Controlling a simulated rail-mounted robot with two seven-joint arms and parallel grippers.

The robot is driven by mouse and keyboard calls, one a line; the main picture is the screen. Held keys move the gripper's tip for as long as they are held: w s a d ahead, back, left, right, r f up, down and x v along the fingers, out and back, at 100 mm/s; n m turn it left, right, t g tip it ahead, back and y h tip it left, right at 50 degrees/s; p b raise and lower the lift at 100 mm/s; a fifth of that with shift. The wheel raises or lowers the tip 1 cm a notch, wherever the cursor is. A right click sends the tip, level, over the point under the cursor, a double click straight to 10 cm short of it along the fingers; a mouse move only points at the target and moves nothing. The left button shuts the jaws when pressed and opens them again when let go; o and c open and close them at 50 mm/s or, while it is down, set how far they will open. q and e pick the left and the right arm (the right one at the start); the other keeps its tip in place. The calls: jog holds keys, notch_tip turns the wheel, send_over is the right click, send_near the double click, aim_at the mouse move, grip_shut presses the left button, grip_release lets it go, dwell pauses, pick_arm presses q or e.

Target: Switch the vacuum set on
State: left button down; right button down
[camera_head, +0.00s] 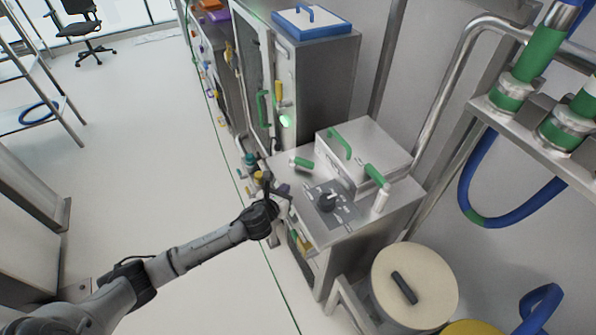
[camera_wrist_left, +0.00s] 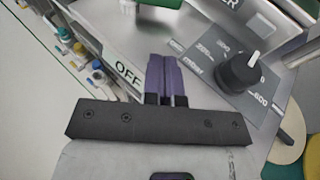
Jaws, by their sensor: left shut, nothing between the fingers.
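The vacuum set is a steel cabinet (camera_head: 345,262) right of centre in the head view. On its top is a dark panel with a black round knob (camera_head: 327,202). In the left wrist view the knob (camera_wrist_left: 238,70) has a white pointer mark, and the panel (camera_wrist_left: 205,58) carries scale numbers. An "OFF" label (camera_wrist_left: 128,72) shows on the cabinet edge, just left of the fingers. My left gripper (camera_head: 280,190) is at the cabinet's front left edge; its purple fingers (camera_wrist_left: 165,62) are together and empty, left of the knob. Contact cannot be told. My right gripper is not in view.
A lidded steel box (camera_head: 365,150) and green-handled valves (camera_head: 377,175) stand on the cabinet top. A cream-lidded drum (camera_head: 425,280) is at its right. A blue hose (camera_head: 510,215) hangs at the right.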

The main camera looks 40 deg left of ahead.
aim_at(304, 166)
pick_arm(q)
jog(key=x, duration=0.3)
jog(key=b+x, duration=0.1)
jog(key=x, duration=0.3)
jog(key=b+x, duration=0.1)
jog(key=x, duration=0.3)
jog(key=shift+w+r, duration=0.15)
jog(key=shift+r, duration=0.15)
jog(key=shift+w+a+b, duration=0.1)
jog(key=shift+w+b, duration=0.25)
jog(key=shift+w, duration=0.35)
